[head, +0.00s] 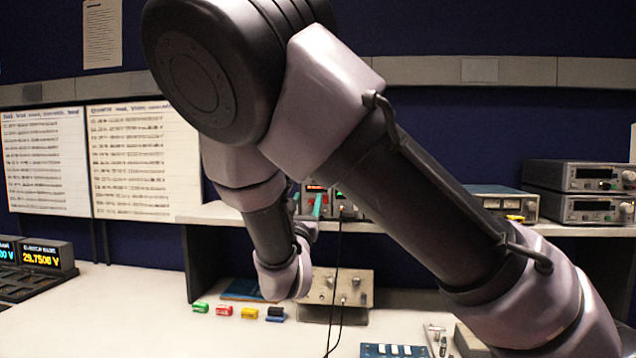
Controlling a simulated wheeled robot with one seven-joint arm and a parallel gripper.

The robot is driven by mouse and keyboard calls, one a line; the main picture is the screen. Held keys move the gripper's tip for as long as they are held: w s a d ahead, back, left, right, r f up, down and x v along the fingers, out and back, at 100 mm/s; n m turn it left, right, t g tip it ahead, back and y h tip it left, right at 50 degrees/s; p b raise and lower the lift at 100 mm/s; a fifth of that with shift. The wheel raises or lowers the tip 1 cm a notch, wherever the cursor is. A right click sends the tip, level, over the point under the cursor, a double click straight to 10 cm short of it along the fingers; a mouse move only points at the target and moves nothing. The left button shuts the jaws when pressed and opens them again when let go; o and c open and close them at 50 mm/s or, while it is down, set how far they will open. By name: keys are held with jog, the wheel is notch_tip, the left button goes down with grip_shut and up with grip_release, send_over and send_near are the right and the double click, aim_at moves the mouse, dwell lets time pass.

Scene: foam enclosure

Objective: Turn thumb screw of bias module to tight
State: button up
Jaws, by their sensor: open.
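A small rack of modules (345,208) with a red display and a green light stands on the shelf in the middle of the head view. I cannot tell which one is the bias module, and its thumb screw is too small or hidden to make out. My gripper (307,200) is in front of the left part of this rack, with its teal fingers pointing at it. The fingers stand apart with a gap between them. I see nothing held, and I cannot tell whether a finger touches the rack. My arm hides part of the rack and shelf.
A metal box with knobs (350,292) stands below the shelf (215,213), with dark cables hanging before it. Several coloured blocks (223,310) lie on the bench (130,310). Instruments (590,209) stand at right, meters (45,255) at left. The left bench is mostly clear.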

jog(key=x, duration=1)
jog(key=shift+d+f, duration=0.1)
grip_shut()
